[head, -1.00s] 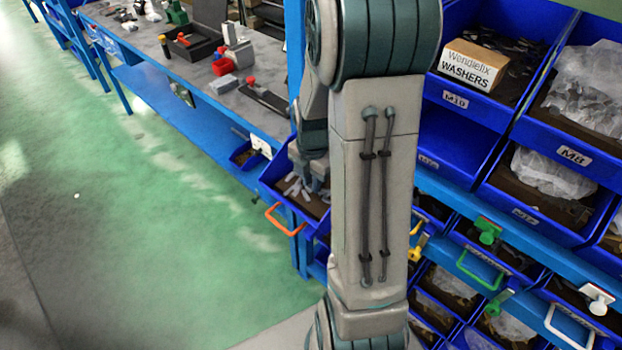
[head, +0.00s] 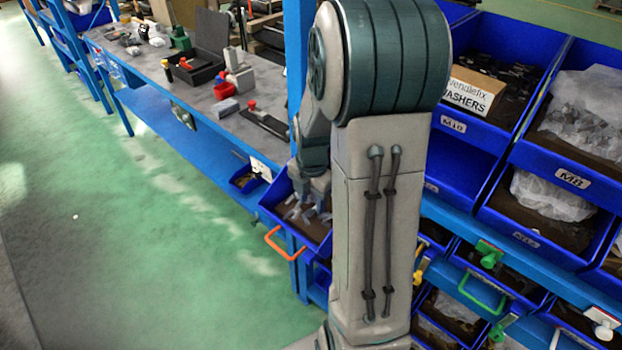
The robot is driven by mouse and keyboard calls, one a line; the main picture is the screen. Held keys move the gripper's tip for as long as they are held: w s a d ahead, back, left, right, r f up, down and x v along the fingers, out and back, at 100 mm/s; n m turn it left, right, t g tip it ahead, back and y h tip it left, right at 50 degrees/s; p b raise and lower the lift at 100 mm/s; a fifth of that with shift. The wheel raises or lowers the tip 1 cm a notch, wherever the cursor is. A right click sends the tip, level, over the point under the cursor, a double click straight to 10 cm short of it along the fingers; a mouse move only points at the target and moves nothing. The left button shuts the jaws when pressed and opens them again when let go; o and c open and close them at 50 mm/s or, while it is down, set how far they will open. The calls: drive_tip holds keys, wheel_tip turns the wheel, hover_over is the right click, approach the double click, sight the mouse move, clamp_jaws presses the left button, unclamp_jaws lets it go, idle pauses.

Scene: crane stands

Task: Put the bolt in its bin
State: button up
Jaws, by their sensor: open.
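My gripper (head: 314,190) is open, low over a blue bin (head: 268,218) with an orange handle, left of my arm. Several small pale grey pieces lie in that bin near and below the fingers, and they may be bolts. I cannot tell whether the gripper touches any of them. No single bolt can be picked out for sure. My arm hides the right part of this bin. A blue bin (head: 463,150) labelled M10 stands on the rack to the right, and another (head: 572,178) is labelled M8.
A box of washers (head: 470,93) sits in the M10 bin. Plastic bags fill bins at the right. A workbench (head: 205,92) with tools and blocks runs along the upper left. A blue post (head: 298,60) stands close beside my arm. The green floor (head: 150,240) at left is clear.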

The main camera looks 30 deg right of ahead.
sight(312, 209)
wheel_tip(312, 209, up, 9)
drive_tip(key=s+a+r+m+t, duration=0.3)
drive_tip(key=s+a+m, duration=0.8)
drive_tip(key=m, duration=1.1)
wheel_tip(312, 209, up, 2)
drive_tip(key=shift+s+a+r, duration=0.1)
drive_tip(key=shift+s+a, duration=0.15)
drive_tip(key=shift+s, duration=0.9)
drive_tip(key=shift+d, duration=0.1)
